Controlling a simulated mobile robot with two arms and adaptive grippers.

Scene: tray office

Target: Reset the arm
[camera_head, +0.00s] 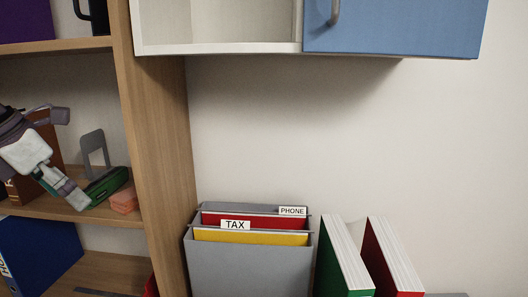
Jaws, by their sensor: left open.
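My left gripper (69,157) comes in from the left edge, in front of the middle level of the wooden shelf. Its fingers are spread apart and nothing is held between them. Its lower fingertip appears close to a green stapler-like object (108,183) on the shelf; whether they touch I cannot tell. My right gripper is out of view.
The wooden shelf (155,110) also holds a grey bookend (94,146), a pink block (125,201) and a blue binder (38,255) lower down. A grey file box (235,268) with TAX and PHONE folders stands at right beside green and red books. A blue-doored cabinet (400,25) hangs above.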

